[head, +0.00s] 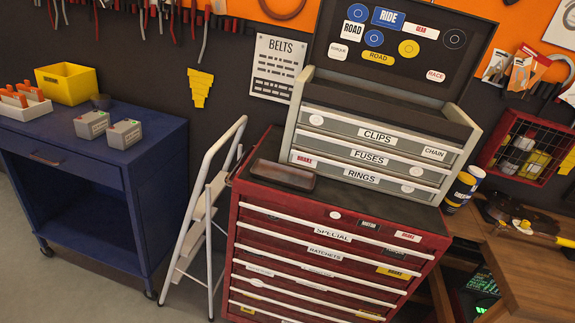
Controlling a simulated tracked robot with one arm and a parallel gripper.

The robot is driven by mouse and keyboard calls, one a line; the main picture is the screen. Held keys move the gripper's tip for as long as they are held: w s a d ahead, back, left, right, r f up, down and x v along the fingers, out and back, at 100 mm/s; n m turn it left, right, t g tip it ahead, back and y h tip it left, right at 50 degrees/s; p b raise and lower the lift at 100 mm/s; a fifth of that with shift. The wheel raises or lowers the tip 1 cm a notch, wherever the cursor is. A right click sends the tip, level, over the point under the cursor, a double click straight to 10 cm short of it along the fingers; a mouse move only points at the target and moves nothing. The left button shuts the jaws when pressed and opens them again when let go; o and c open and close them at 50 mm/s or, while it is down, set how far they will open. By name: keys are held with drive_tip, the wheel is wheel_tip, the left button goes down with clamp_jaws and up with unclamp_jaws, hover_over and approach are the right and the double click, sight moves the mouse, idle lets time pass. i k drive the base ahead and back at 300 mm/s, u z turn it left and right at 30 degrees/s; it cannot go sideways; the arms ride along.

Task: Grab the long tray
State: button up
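A long, dark brown tray (283,177) with rounded ends lies on the black top of the red tool chest (330,262), near its left edge. It is left of the grey drawer box (372,150) and seems empty. Nothing covers it. My gripper is not in view, so its state does not show.
A blue cart (150,150) with a yellow bin (66,84) and two grey boxes stands at left. A folded white stepladder (203,220) leans between cart and chest. A wooden bench (535,275) is at right. Grey floor is open at lower left.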

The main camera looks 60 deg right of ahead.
sight(301, 181)
drive_tip(key=z, duration=0.45)
drive_tip(key=i, duration=1.1)
drive_tip(key=z, duration=0.55)
drive_tip(key=k, duration=0.9)
drive_tip(key=z, duration=0.2)
drive_tip(key=i, duration=0.9)
drive_tip(key=u, duration=0.15)
